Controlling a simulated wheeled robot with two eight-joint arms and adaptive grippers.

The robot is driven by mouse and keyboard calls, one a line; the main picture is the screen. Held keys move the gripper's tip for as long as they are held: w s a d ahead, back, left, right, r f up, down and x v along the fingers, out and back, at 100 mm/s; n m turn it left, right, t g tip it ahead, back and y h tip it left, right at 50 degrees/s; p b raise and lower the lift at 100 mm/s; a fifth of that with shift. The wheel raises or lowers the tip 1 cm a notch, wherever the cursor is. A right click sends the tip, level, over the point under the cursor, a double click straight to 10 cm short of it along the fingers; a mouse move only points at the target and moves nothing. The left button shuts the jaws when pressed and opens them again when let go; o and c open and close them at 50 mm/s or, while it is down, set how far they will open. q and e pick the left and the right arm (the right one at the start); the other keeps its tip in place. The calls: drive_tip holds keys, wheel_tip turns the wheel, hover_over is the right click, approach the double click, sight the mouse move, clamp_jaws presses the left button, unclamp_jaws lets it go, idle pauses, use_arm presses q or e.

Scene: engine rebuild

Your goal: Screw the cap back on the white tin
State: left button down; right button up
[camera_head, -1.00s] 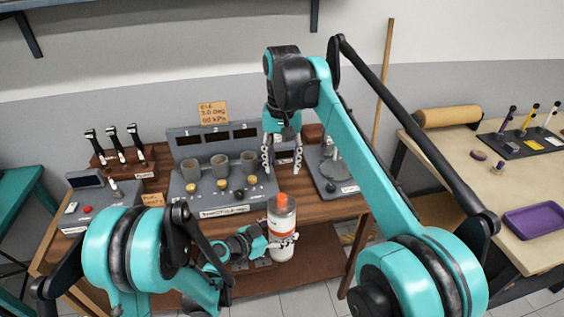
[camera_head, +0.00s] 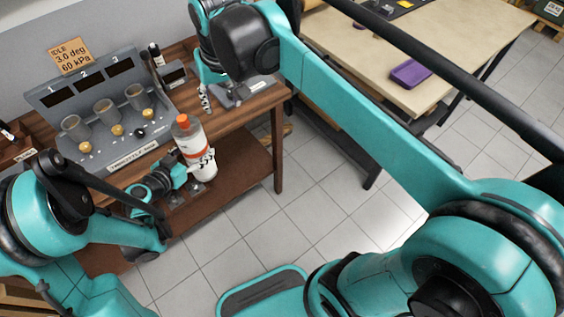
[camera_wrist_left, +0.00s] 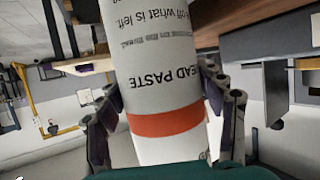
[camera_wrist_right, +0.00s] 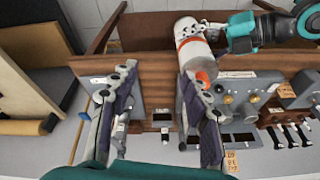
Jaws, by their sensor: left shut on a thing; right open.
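The white tin (camera_head: 203,165) is a tall white cylinder with an orange band and lettering ending in "EAD PASTE" in the left wrist view (camera_wrist_left: 160,85). The cap also shows in the right wrist view (camera_wrist_right: 203,76). My left gripper (camera_head: 190,164) is shut around the tin's side. My right gripper (camera_head: 212,98) is open and empty over the bench, behind and to the right of the cap, apart from it.
A grey console (camera_head: 100,110) with three cups and yellow knobs stands on the wooden bench (camera_head: 262,103), left of the tin. A grey stand (camera_head: 238,92) is beside my right gripper. A pale table (camera_head: 350,60) with a purple tray (camera_head: 410,73) is at right. The floor between is clear.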

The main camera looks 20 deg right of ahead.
drive_tip(key=s+d+f+t, duration=0.2)
drive_tip(key=s+d+f, duration=0.2)
drive_tip(key=s+f, duration=0.2)
drive_tip(key=s+d+f+t, duration=0.2)
drive_tip(key=s+d+f, duration=0.2)
drive_tip(key=s+f, duration=0.3)
drive_tip(key=shift+s+d+f+h, duration=0.25)
drive_tip(key=shift+d+f+h, duration=0.1)
drive_tip(key=shift+f, duration=0.25)
use_arm(q)
drive_tip(key=shift+a+r, duration=0.1)
